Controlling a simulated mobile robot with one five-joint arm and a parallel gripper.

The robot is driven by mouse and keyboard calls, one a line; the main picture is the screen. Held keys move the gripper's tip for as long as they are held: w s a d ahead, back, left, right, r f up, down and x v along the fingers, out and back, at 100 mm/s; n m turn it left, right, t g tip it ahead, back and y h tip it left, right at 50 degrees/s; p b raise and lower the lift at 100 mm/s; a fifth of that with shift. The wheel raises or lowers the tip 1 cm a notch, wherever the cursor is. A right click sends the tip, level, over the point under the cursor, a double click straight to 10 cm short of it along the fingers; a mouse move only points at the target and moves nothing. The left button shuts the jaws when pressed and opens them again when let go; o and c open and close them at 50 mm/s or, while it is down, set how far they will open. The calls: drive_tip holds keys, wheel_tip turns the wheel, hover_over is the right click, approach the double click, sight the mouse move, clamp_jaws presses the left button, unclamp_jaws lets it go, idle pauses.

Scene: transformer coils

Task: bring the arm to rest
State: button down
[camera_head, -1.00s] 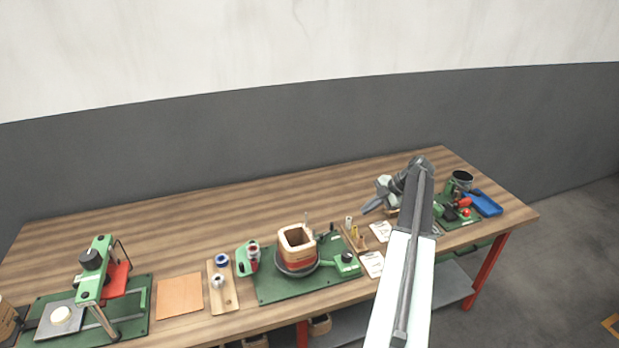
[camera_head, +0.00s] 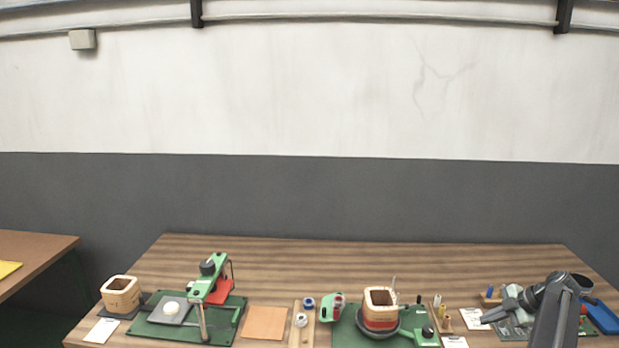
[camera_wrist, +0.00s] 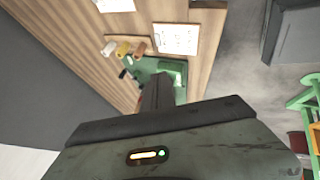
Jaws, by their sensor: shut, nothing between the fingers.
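My gripper (camera_head: 488,317) is at the right end of the workbench (camera_head: 330,252) in the head view, pointing left. It is shut and empty. My dark arm rises from the bottom edge to the right of it. In the wrist view my shut gripper (camera_wrist: 157,84) is a dark narrow shape in front of a green board (camera_wrist: 166,69). I cannot tell how far above the bench it is.
A green board with a wooden coil (camera_head: 380,296) stands left of my gripper. Farther left are a green press (camera_head: 208,284) and another coil (camera_head: 121,292). A blue tray (camera_head: 602,317) lies right of my arm. The bench's back strip is clear.

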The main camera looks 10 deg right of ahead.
drive_tip(key=w+a+f+m+g, duration=0.1)
drive_tip(key=w+a+m, duration=0.15)
drive_tip(key=a, duration=0.75)
drive_tip(key=w+a+f+m+g+h, duration=0.1)
drive_tip(key=w+a+m+g, duration=0.15)
drive_tip(key=a, duration=0.85)
drive_tip(key=w+a+f+m+g, duration=0.1)
drive_tip(key=a+f+m, duration=0.15)
drive_tip(key=a, duration=0.75)
drive_tip(key=s+a+m+h, duration=0.1)
drive_tip(key=a+m, duration=0.3)
drive_tip(key=a, duration=0.7)
drive_tip(key=s+a+m+g+h, duration=0.1)
drive_tip(key=s+a+m, duration=0.3)
drive_tip(key=a, duration=0.7)
drive_tip(key=shift+s+a+h, duration=0.25)
drive_tip(key=shift+a+h, duration=0.15)
drive_tip(key=shift+h, duration=0.3)
drive_tip(key=c, duration=1.4)
unclamp_jaws()
drive_tip(key=shift+w+f+m+g, duration=0.1)
drive_tip(key=shift+f+m+g, duration=0.05)
drive_tip(key=shift+m+g, duration=0.15)
